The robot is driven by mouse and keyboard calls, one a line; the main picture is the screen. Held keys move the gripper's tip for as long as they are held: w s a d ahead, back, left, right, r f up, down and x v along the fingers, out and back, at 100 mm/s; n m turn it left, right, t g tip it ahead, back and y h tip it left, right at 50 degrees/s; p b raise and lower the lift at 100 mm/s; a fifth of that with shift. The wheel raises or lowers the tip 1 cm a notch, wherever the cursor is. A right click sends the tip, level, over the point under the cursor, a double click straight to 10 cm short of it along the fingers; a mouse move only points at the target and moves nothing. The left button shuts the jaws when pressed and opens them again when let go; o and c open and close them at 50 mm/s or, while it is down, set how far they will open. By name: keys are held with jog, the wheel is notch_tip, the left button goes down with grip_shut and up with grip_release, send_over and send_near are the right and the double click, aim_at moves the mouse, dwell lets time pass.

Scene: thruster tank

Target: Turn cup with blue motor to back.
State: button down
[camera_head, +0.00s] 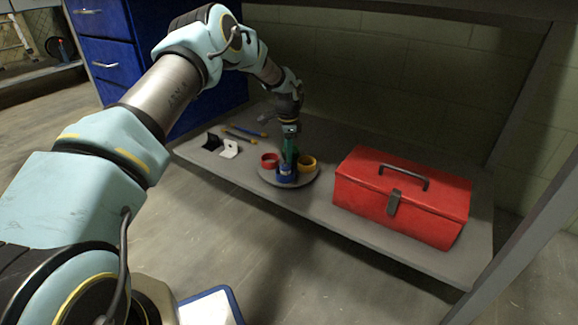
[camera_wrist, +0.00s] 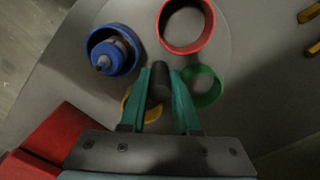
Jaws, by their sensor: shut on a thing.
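A round grey turntable (camera_head: 304,180) holds four coloured cups around its centre. The blue cup (camera_head: 285,179) stands at its front in the head view. In the wrist view the blue cup (camera_wrist: 91,47) holds a blue motor (camera_wrist: 118,52) with a grey shaft. The red cup (camera_head: 267,163) is at left and the yellow cup (camera_head: 309,164) at right; the green cup (camera_wrist: 216,82) shows in the wrist view, but I cannot make it out in the head view. My gripper (camera_head: 289,158) points down over the centre, its green fingers shut on a dark upright knob (camera_wrist: 160,82).
The turntable stands on a low grey shelf. A red toolbox (camera_head: 350,192) is to its right. A black bracket (camera_head: 212,141), a white bracket (camera_head: 229,149) and slim tools (camera_head: 243,133) lie to its left. A blue drawer cabinet (camera_head: 108,55) stands at back left.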

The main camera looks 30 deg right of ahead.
dwell(0.3)
jog(key=shift+m+p, duration=0.85)
jog(key=shift+m, duration=0.85)
jog(key=shift+m+p, duration=0.4)
jog(key=shift+m, duration=1.3)
jog(key=shift+m+p, duration=0.5)
jog(key=shift+m, duration=1.3)
